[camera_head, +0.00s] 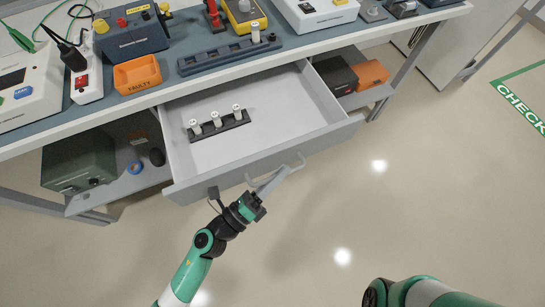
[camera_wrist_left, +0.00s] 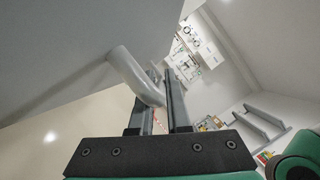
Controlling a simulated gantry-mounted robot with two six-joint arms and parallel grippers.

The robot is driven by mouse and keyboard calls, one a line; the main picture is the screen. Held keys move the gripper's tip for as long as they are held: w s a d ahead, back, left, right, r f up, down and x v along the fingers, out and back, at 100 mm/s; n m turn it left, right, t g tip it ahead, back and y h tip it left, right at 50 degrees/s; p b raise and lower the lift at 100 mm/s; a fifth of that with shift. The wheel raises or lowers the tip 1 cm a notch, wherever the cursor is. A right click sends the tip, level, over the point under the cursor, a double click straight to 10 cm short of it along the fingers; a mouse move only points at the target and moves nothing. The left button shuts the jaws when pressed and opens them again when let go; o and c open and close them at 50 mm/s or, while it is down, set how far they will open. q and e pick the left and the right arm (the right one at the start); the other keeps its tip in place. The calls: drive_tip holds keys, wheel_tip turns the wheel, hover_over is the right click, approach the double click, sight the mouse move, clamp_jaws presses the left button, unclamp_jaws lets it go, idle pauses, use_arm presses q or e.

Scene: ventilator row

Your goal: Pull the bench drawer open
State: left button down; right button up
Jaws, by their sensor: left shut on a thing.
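The bench drawer (camera_head: 328,141) stands well out from under the bench in the head view, its inside showing. A rack (camera_head: 219,126) with three white-topped pieces sits in it. The light grey bar handle (camera_head: 302,159) is on the drawer front. My left gripper (camera_head: 280,174) is shut on the handle, in front of the drawer. The left wrist view shows the curved handle (camera_wrist_left: 127,70) running in between the two fingers (camera_wrist_left: 166,88). My right gripper is out of frame; only part of that arm shows at the lower right.
The bench top (camera_head: 300,44) carries several devices, with an orange bin (camera_head: 138,74) near its front edge. A green box (camera_head: 78,162) is on the lower shelf left of the drawer, and an orange box (camera_head: 371,75) is to the right. The floor in front is clear.

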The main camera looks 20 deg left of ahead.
use_arm(q)
drive_tip(key=shift+s+d, duration=0.5)
drive_tip(key=c, duration=0.9)
unclamp_jaws()
drive_tip(key=shift+s+a, duration=0.1)
drive_tip(key=v, duration=1.1)
drive_tip(key=shift+s+f, duration=0.15)
